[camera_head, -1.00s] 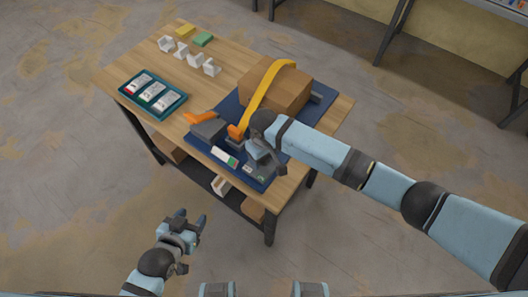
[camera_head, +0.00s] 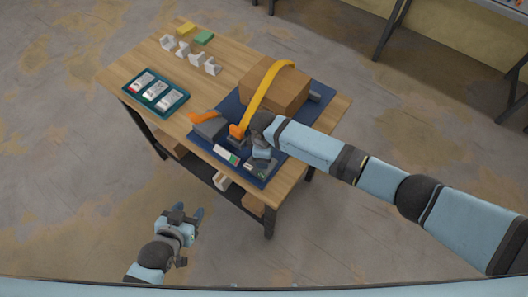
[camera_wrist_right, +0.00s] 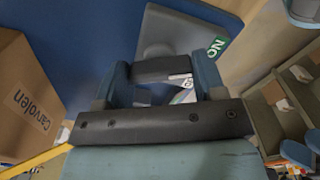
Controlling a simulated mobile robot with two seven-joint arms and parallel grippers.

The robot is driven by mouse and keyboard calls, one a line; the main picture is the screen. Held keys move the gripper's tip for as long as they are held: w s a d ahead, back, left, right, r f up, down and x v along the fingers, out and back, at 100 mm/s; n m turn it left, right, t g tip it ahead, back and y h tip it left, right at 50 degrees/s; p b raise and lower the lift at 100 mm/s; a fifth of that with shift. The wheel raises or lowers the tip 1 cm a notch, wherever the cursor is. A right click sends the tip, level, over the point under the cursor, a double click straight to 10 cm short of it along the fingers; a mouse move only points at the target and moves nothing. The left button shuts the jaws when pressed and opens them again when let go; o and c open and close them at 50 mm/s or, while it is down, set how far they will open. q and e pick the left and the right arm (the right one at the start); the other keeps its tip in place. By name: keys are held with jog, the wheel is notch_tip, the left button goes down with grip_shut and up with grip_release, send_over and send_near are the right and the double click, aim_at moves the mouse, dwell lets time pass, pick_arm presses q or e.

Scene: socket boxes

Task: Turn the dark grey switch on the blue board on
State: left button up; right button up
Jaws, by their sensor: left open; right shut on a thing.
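The blue board (camera_head: 231,105) lies on the wooden table. A grey switch housing with a green ON label (camera_wrist_right: 217,45) shows beyond my right fingers in the right wrist view. My right gripper (camera_head: 262,150) is low over the front right part of the board. In the right wrist view my right gripper (camera_wrist_right: 163,78) has its fingers on both ends of a dark grey bar (camera_wrist_right: 163,68), which looks like the switch's handle. The switch's base is partly hidden by the gripper. My left gripper (camera_head: 188,214) is open and empty, beyond the table's front edge.
An orange lever (camera_head: 204,116) and a grey block (camera_head: 210,128) are left of my right gripper. A teal tray (camera_head: 181,107) with white items and several white brackets (camera_head: 196,60) lie at the left.

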jog(key=shift+n, duration=0.3)
jog(key=o, duration=0.9)
jog(key=shift+r, duration=0.15)
notch_tip(320, 180, up, 14)
jog(key=shift+f+b, duration=0.2)
jog(key=shift+b, duration=0.45)
